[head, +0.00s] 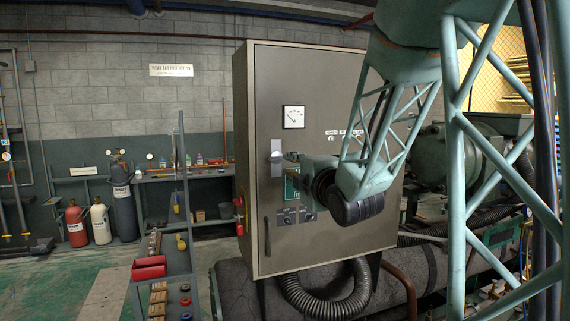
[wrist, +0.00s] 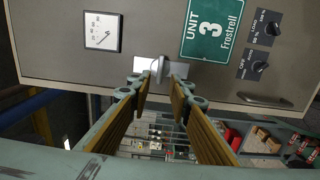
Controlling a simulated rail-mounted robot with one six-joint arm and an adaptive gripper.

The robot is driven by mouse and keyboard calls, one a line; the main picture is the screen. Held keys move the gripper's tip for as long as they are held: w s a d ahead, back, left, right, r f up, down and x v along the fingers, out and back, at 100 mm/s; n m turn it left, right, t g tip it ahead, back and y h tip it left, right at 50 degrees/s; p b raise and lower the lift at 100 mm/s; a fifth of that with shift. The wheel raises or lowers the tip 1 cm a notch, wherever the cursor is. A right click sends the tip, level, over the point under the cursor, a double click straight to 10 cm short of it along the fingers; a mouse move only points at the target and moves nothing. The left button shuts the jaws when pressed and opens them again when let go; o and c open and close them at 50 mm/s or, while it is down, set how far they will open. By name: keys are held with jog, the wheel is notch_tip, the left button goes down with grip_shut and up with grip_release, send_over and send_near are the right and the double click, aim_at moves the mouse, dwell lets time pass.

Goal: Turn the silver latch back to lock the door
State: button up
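The silver latch (head: 276,158) is near the left edge of the grey cabinet door (head: 335,115), below the gauge. Its bright plate runs upright, with a short grip standing out from it. In the wrist view the latch (wrist: 161,66) is at the upper middle, and its grip appears to lie across the plate. My gripper (wrist: 160,80) is open, its two fingers on either side of the latch. I cannot tell if they touch it. In the head view my wrist is in front of the door, right of the latch. The door looks closed against the cabinet.
A gauge (head: 293,117), a green Unit 3 sign (wrist: 215,30), dark knobs (wrist: 257,67) and a door handle (head: 267,237) are around the latch. A shelf with a red bin (head: 149,268) stands left of the cabinet. A ribbed hose (head: 325,297) runs below.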

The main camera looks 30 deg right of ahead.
aim_at(279, 159)
jog(key=shift+w, duration=0.15)
jog(key=w+p, duration=0.5)
jog(key=w+d+p, duration=0.1)
jog(key=w+p, duration=0.2)
jog(key=shift+w+d+r, duration=0.1)
jog(key=shift+w, duration=0.05)
jog(key=shift+c, duration=1.2)
grip_shut()
